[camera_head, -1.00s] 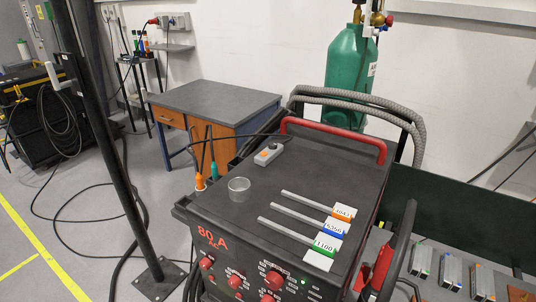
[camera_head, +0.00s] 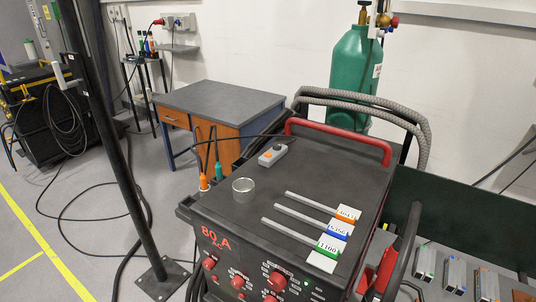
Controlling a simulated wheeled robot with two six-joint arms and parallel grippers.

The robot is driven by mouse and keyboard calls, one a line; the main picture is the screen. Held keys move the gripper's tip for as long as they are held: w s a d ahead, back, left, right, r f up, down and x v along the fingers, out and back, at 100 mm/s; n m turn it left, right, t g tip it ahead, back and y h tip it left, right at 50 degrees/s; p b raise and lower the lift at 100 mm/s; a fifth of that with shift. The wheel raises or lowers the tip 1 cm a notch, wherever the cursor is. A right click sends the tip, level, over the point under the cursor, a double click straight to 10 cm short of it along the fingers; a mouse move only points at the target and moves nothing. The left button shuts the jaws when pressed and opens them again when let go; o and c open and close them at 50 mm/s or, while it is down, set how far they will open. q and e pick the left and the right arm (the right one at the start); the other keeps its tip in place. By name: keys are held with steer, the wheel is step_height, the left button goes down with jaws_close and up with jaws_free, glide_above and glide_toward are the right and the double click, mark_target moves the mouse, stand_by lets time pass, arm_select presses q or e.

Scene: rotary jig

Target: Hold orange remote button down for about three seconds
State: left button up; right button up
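A small grey remote (camera_head: 272,155) lies on the black top of the welding machine (camera_head: 270,185), near its back left edge. A black cable runs from the remote toward the left. Neither of my grippers is in view, and nothing touches the remote.
A metal cup (camera_head: 243,190) and labelled rods (camera_head: 305,232) lie on the machine top. A red handle (camera_head: 340,140) and grey hoses border its back. A black post (camera_head: 110,150) stands at left. A desk (camera_head: 220,100) and a green gas cylinder (camera_head: 355,75) stand behind.

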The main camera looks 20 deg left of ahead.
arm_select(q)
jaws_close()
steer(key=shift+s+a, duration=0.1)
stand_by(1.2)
